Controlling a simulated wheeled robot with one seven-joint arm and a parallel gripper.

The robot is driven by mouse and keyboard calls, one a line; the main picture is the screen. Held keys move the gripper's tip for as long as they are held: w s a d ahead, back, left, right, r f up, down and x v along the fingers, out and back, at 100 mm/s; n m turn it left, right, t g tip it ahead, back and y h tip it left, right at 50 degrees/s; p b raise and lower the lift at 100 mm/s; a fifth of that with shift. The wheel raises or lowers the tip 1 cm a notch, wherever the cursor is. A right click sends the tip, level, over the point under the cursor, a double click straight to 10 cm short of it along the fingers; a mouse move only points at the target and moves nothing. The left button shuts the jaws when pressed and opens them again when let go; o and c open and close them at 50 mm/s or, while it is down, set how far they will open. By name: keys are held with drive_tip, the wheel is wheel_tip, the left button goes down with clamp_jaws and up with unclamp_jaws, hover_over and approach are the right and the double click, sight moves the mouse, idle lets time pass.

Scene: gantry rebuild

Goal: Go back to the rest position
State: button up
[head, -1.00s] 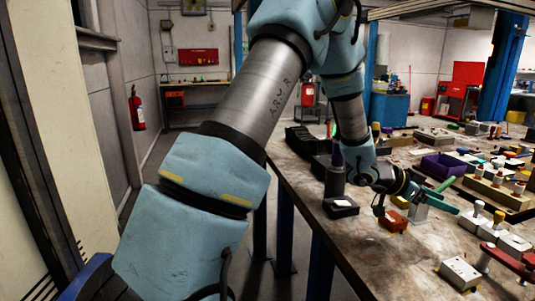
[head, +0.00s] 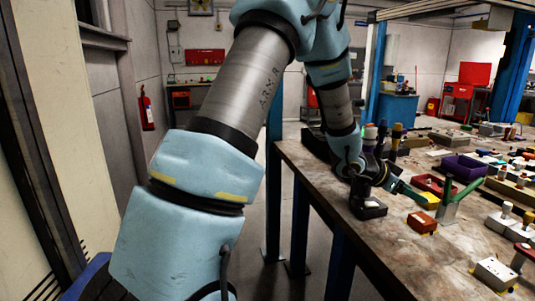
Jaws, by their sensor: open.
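My gripper (head: 408,191) is at the end of my blue and grey arm, above the left side of the workbench (head: 400,262). It points right. Its fingers are small in the head view, and I see nothing held between them. An orange-red block (head: 422,222) lies on the bench to the right of and below the fingertips, apart from them. A black block (head: 372,209) stands just below and left of my gripper. My arm hides part of the bench's far left end.
Red (head: 436,186) and purple (head: 463,167) bins, a green-handled piece (head: 461,195) and a white socket box (head: 495,272) stand on the crowded right side. The near left bench surface is mostly bare. A blue post (head: 508,75) rises behind.

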drive_tip(key=w+a+n+t+y, duration=0.2)
drive_tip(key=w+a+n+y, duration=0.15)
drive_tip(key=a, duration=0.85)
drive_tip(key=w+a+n+t+y, duration=0.2)
drive_tip(key=w+a+n+y, duration=0.15)
drive_tip(key=a, duration=0.95)
drive_tip(key=s+a+f+n+g+y, duration=0.1)
drive_tip(key=s+a+n+g+y, duration=0.3)
drive_tip(key=s+a+n, duration=0.4)
drive_tip(key=s+a, duration=0.7)
drive_tip(key=a, duration=0.3)
drive_tip(key=shift+s+a+f+g+y, duration=0.25)
drive_tip(key=shift+s+f+g+y, duration=0.1)
drive_tip(key=shift+s+g+y, duration=0.05)
